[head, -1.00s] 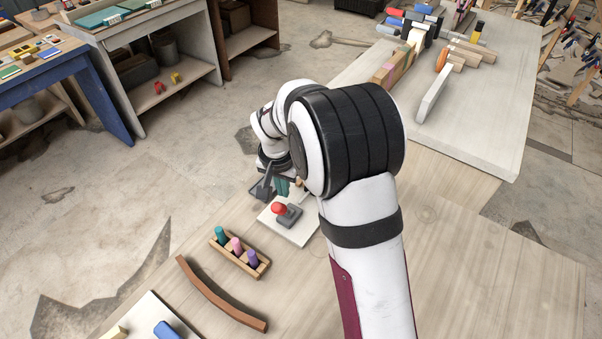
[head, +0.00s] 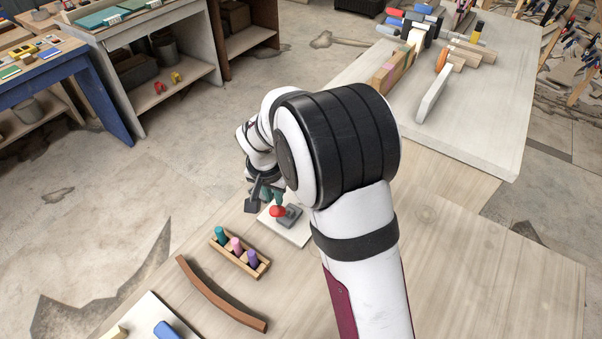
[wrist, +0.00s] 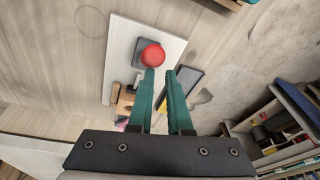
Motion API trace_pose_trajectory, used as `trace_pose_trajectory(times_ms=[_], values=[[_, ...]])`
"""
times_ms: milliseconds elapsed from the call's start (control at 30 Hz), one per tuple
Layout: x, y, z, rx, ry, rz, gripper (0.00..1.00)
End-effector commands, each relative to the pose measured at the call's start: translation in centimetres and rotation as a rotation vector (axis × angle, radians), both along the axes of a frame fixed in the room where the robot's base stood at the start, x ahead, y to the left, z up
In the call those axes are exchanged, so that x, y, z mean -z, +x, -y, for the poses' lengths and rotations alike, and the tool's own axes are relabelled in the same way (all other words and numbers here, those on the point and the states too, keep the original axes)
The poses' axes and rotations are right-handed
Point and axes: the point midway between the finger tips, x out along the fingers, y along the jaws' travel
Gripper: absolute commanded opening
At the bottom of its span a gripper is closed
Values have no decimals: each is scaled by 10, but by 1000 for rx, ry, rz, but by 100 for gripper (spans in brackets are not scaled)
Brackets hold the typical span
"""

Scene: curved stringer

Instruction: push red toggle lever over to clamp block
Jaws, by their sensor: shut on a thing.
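The red toggle lever's round knob (head: 278,211) stands over a dark grey base on a pale board (head: 296,239) on the bench. In the wrist view the red knob (wrist: 152,55) lies at the tips of my gripper's green fingers (wrist: 161,75), mostly in front of the left fingertip. The dark base (wrist: 140,47) shows beside the knob. My gripper (head: 272,197) is shut on the lever's knob, with a narrow gap showing between the fingers. The exact contact is partly hidden. I cannot make out the block to be clamped with certainty.
A wooden holder (head: 236,262) with teal, pink and purple pegs stands left of the board. A curved brown strip (head: 220,298) lies nearer. A blue piece (head: 166,330) is at the lower left.

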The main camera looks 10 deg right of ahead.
Motion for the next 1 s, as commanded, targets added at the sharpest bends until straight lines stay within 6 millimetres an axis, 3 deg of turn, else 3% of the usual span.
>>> trace_pose_trajectory(times_ms=[33,300,467,600,800,1000], values=[[12,-17,-5,16,6,-54,0],[10,-15,-4,16,6,-53,0],[-3,4,3,11,5,-34,0],[-26,25,10,0,3,-6,0],[-55,-9,-17,-4,1,-2,0],[-73,-30,-34,-3,1,-1,0]])
